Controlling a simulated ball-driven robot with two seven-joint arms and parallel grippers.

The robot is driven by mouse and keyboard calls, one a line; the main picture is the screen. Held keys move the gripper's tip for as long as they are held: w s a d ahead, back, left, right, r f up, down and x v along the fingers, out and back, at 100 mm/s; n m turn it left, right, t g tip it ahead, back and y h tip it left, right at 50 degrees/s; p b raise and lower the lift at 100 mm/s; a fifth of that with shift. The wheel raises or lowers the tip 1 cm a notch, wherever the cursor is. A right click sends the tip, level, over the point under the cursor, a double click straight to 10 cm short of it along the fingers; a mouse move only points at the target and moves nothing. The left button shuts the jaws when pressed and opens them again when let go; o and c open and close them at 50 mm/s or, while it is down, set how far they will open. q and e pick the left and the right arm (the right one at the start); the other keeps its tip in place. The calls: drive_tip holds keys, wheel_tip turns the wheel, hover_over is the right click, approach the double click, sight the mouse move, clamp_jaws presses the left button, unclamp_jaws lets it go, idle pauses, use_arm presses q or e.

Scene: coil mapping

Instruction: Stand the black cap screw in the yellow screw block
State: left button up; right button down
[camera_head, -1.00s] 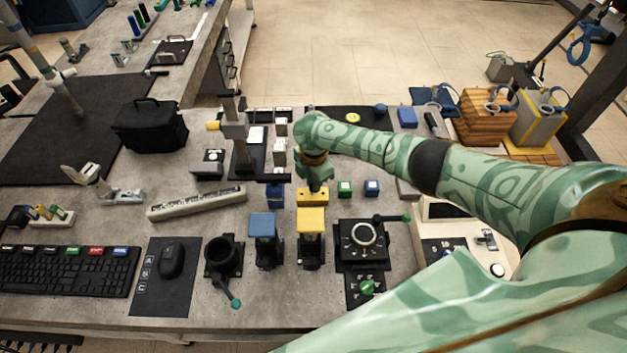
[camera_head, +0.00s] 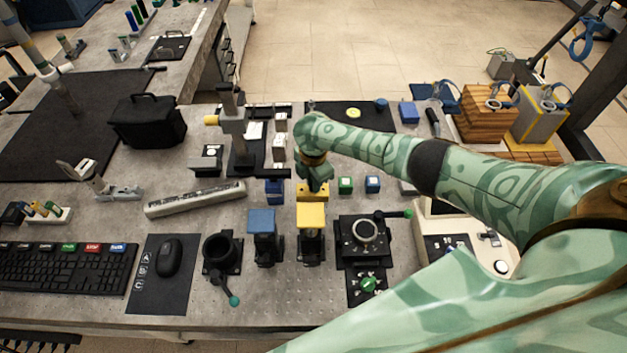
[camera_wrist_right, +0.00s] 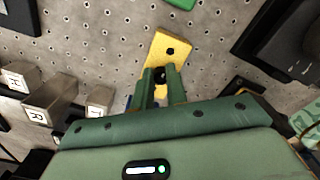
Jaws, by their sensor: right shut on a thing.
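The yellow screw block (camera_wrist_right: 163,53) lies on the perforated bench, with a dark round hole near its far end in the right wrist view. It also shows in the head view (camera_head: 304,193), partly covered by my right gripper. My right gripper (camera_wrist_right: 161,80) is over the block's near end, shut on the black cap screw (camera_wrist_right: 159,74). Only a small dark part of the screw shows between the fingers. Its lower end is hidden, so I cannot tell whether it is in a hole. My left gripper is not in view.
A yellow-topped stand (camera_head: 311,216) and a blue-topped stand (camera_head: 262,221) are in front. A black dial fixture (camera_head: 364,236) is front right.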

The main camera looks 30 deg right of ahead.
drive_tip(key=shift+f, duration=0.1)
idle(0.3)
drive_tip(key=c, duration=1.3)
unclamp_jaws()
wheel_tip(320, 180, up, 16)
drive_tip(key=p, duration=0.6)
